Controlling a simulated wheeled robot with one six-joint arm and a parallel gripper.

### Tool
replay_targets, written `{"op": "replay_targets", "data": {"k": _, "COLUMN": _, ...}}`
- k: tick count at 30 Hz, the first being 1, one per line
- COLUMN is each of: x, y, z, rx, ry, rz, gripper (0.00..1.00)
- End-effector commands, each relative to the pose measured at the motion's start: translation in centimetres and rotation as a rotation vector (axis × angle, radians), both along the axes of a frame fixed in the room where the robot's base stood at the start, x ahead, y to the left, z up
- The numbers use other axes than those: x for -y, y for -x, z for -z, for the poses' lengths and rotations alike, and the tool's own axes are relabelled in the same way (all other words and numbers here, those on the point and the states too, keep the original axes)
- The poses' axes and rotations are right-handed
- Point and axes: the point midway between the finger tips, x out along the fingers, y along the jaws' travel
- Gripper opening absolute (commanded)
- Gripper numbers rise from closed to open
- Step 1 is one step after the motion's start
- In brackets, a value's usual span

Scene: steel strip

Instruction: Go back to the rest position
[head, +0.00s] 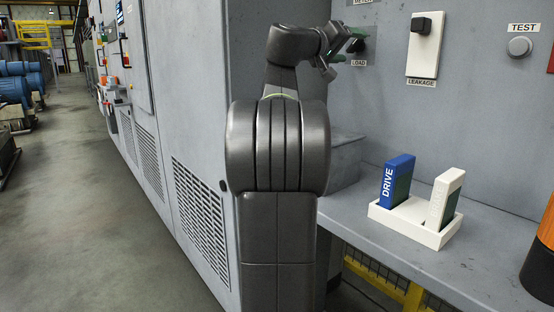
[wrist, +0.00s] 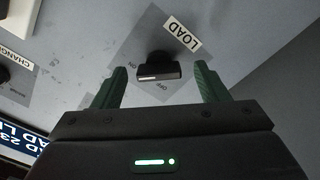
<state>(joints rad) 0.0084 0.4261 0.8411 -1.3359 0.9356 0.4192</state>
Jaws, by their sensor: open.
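My gripper (head: 344,53) is raised in front of the grey panel, at the LOAD switch. In the wrist view my gripper (wrist: 160,85) is open, with its two green fingers apart and nothing between them. The black LOAD knob (wrist: 158,66) sits just beyond the fingertips, roughly centred between them, and looks apart from both. Its plate carries ON and OFF marks and a LOAD label (wrist: 182,36). In the head view the knob (head: 358,45) is partly hidden by my gripper.
On the ledge (head: 385,245) a white holder (head: 425,237) bears a blue DRIVE module (head: 396,182) and a white module (head: 444,198). A LEAKAGE switch (head: 423,47) and TEST button (head: 519,46) are to the right. An orange and black cylinder (head: 541,262) stands at right.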

Motion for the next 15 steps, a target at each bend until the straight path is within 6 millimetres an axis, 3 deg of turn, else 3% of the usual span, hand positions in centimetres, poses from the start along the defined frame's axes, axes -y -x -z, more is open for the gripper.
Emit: {"op": "replay_targets", "data": {"k": 15, "x": -8.0, "y": 6.2, "z": -0.1, "rx": 0.000, "ry": -0.001, "rz": -0.002, "gripper": 0.67}}
